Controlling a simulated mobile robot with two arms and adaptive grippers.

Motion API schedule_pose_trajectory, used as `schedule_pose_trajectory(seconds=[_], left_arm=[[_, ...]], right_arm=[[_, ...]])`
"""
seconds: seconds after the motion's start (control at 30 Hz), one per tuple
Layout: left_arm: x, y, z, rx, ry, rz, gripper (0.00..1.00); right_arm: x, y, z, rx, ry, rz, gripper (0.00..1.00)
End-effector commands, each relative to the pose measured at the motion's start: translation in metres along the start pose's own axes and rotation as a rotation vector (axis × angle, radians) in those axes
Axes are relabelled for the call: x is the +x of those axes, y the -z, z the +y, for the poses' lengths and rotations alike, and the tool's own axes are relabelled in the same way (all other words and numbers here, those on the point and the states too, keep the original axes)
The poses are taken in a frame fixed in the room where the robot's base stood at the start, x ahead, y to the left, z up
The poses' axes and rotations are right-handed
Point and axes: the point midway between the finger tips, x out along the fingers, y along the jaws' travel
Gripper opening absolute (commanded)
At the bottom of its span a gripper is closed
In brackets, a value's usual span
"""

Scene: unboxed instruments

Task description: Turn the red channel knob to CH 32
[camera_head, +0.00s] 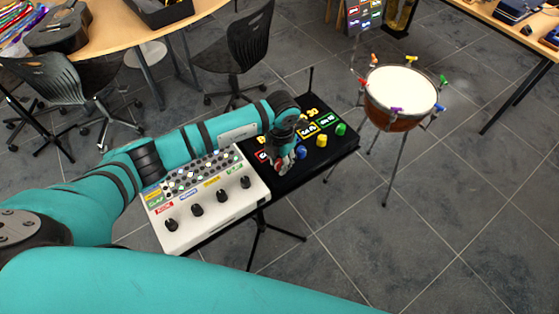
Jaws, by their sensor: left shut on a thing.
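A black panel (328,153) on a stand carries a row of coloured knobs: a blue knob (301,152), a yellow knob (321,140) and a green knob (340,129). Coloured labels and yellow digits sit behind them, partly covered by my arm. My left gripper (285,162) reaches down at the left end of this row, left of the blue knob, and is shut on the red channel knob. The red knob is almost wholly hidden by the fingers, so its pointer and setting cannot be read. My right gripper is not in view.
A white mixer (212,213) with several black knobs adjoins the panel on the left, under my left arm. A drum (400,92) on legs stands to the right behind. Chairs and wooden tables (120,35) are at the back. The floor at the right is clear.

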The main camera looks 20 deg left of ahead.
Motion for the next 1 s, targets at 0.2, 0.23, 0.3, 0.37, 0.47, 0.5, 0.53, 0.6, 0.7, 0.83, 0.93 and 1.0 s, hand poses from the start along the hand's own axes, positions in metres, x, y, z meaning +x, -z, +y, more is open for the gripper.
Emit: schedule_pose_trajectory(seconds=[0.2,0.23,0.3,0.37,0.47,0.5,0.53,0.6,0.7,0.83,0.93,1.0], left_arm=[[-0.002,-0.001,0.0,0.0,0.0,-0.003,0.0],[-0.002,-0.001,0.0,0.0,0.0,-0.003,0.0],[-0.002,-0.001,0.0,0.001,0.0,-0.003,0.31],[-0.002,-0.001,0.0,0.001,0.0,-0.003,0.39],[-0.001,-0.001,0.0,0.001,0.0,-0.003,0.49],[-0.001,-0.001,0.0,0.001,0.0,-0.002,0.49],[-0.001,-0.001,0.0,0.001,0.0,-0.002,0.49],[-0.001,-0.001,0.0,0.001,0.0,-0.002,0.49],[-0.001,-0.001,0.0,0.002,0.0,-0.002,0.49],[-0.01,-0.001,0.0,0.002,0.001,-0.004,0.49],[-0.026,-0.002,0.0,0.004,0.0,-0.006,0.49],[-0.041,-0.002,0.001,0.002,0.0,-0.007,0.49]], right_arm=[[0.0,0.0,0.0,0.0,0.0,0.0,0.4],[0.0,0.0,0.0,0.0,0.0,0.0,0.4],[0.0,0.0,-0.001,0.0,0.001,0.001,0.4],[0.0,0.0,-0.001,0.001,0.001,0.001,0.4],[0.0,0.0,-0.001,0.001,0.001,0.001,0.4],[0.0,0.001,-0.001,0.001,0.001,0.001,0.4],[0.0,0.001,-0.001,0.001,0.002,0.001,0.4],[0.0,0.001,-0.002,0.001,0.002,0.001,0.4],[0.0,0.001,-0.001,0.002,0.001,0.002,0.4],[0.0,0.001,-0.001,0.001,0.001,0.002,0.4],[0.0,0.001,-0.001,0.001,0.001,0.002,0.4],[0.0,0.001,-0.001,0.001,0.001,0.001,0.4]])
